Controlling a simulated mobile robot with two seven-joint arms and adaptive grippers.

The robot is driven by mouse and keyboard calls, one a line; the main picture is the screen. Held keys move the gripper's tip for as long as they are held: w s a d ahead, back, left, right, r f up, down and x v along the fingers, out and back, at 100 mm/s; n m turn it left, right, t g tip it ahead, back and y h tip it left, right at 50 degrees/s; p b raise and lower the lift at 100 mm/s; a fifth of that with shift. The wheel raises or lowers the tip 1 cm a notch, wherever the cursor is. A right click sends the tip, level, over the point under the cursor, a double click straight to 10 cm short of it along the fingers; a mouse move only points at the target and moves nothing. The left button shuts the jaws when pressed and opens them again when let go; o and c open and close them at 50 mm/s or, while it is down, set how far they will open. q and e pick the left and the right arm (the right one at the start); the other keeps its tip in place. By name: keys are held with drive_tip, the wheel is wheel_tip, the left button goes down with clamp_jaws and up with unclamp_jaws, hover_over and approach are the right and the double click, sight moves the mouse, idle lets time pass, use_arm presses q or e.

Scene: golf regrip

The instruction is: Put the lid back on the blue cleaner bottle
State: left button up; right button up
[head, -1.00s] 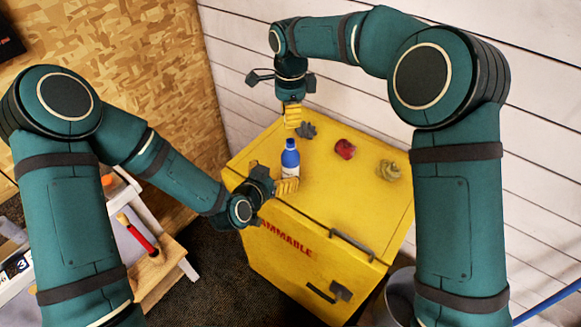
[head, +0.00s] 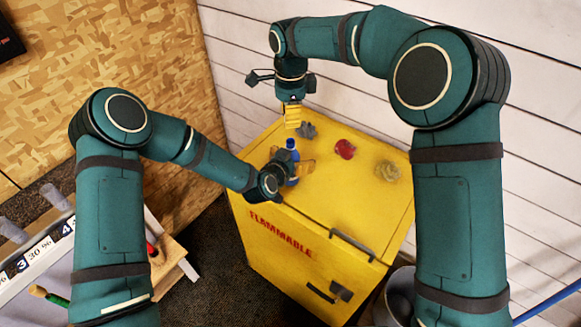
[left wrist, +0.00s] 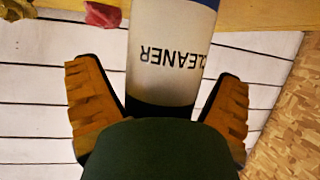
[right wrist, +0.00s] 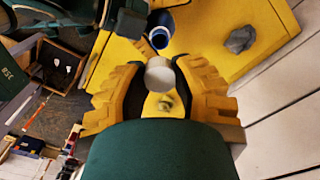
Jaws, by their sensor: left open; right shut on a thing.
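The blue cleaner bottle (head: 291,145) stands upright on the yellow cabinet, partly hidden by my left gripper (head: 292,166). In the left wrist view its pale "CLEANER" label (left wrist: 165,50) lies between the open left fingers, with a gap visible on each side. In the right wrist view the bottle's round blue top (right wrist: 159,38) appears uncovered. My right gripper (head: 293,121) points down above the bottle. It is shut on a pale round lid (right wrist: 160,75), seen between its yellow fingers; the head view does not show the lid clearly.
On the yellow cabinet top (head: 335,195) lie a grey lump (head: 306,130), a red lump (head: 345,149) and an olive lump (head: 388,171). A white plank wall (head: 345,100) stands behind. The cabinet's front right top is clear.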

sight(290, 142)
use_arm(q)
drive_tip(key=c, duration=1.5)
drive_tip(key=shift+c, duration=0.2)
use_arm(e)
drive_tip(key=shift+f, duration=2.5)
drive_tip(key=shift+f, duration=0.1)
drive_tip(key=shift+s+f, duration=0.1)
drive_tip(key=shift+f, duration=0.65)
drive_tip(key=shift+f, duration=0.85)
use_arm(q)
drive_tip(key=shift+r, duration=0.1)
clamp_jaws()
use_arm(e)
drive_tip(key=o, duration=0.6)
drive_tip(key=shift+o, duration=0.3)
drive_tip(key=shift+s+f, duration=0.1)
drive_tip(key=shift+s, duration=0.05)
